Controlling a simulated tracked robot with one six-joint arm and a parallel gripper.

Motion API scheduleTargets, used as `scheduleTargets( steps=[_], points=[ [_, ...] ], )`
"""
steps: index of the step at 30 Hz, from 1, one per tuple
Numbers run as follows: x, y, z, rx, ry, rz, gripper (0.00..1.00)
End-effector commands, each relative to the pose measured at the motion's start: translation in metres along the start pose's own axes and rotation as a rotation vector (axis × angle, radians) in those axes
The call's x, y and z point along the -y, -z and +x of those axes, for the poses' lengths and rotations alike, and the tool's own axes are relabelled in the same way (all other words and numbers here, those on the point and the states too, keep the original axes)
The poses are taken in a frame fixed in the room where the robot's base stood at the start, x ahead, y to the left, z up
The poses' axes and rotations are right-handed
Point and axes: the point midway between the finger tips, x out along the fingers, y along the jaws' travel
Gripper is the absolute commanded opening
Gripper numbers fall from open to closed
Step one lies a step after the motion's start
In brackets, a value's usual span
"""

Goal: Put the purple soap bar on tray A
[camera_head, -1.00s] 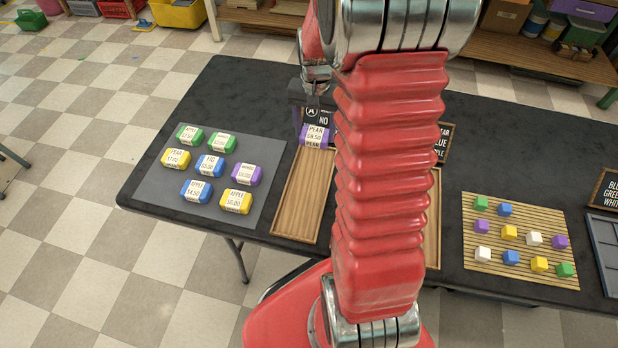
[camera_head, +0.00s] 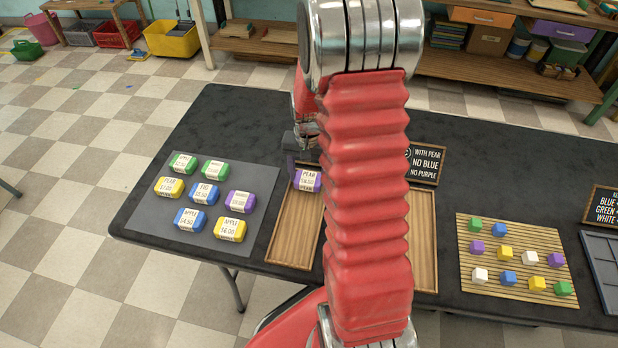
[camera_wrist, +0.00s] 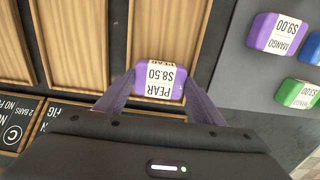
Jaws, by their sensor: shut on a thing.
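The purple soap bar (camera_head: 308,181), labelled PEAR $8.50, is between the fingers of my gripper (camera_head: 305,166) at the far end of the left wooden tray (camera_head: 289,240). In the wrist view the two fingers of my gripper (camera_wrist: 160,82) close on the sides of the purple soap bar (camera_wrist: 157,92), over the near end of the wooden tray (camera_wrist: 158,30). I cannot tell whether the bar touches the tray floor. The rest of this tray looks empty. My arm hides the sign behind it.
A grey mat (camera_head: 213,245) on the left holds several soap bars, among them another purple bar (camera_head: 240,203) labelled MANGO. Another wooden tray (camera_head: 423,240) is partly behind my arm. A slatted mat (camera_head: 490,285) with small cubes and signs are on the right.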

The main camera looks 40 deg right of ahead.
Motion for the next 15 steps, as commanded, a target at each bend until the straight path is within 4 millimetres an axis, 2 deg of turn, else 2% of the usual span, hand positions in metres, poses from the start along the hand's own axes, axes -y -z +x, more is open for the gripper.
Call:
scheduleTargets(
  steps=[4,15],
  points=[
    [0.000,0.000,0.016,0.002,-0.001,0.000,0.33],
    [-0.001,0.000,0.019,-0.001,0.000,0.001,0.33]
  ],
)
